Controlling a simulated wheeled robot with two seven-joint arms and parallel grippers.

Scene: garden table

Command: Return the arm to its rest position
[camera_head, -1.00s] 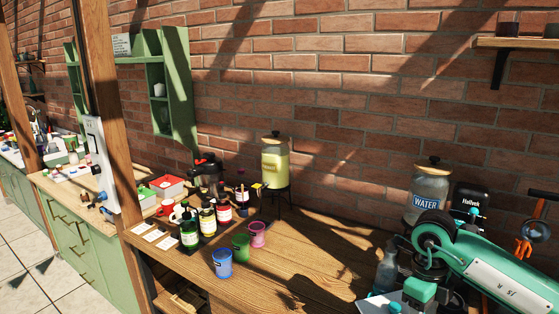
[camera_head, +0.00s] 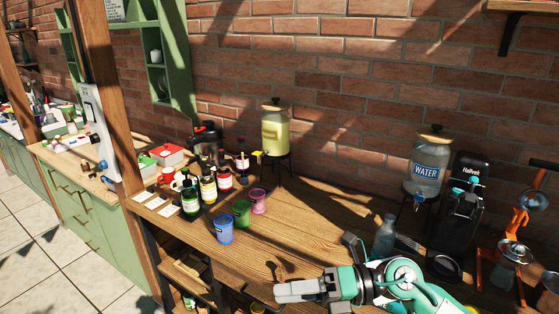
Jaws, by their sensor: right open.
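My right gripper (camera_head: 282,291) is at the bottom middle of the head view, over the front edge of the wooden table (camera_head: 290,230). Its grey fingers point left; seen from this side, the gap between them is hard to make out, but nothing shows held. My teal and white right arm comes in from the bottom right. The gripper is apart from the blue cup (camera_head: 224,230), the green cup (camera_head: 241,214) and the pink cup (camera_head: 258,201), which stand in a row to its upper left. My left gripper is not in view.
Several labelled bottles (camera_head: 208,188) stand behind the cups. A yellow drink dispenser (camera_head: 275,133) is at the back. A water dispenser (camera_head: 428,168), a black machine (camera_head: 466,195), a glass bottle (camera_head: 385,238) and an orange press (camera_head: 516,250) stand at right. The table's middle is clear.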

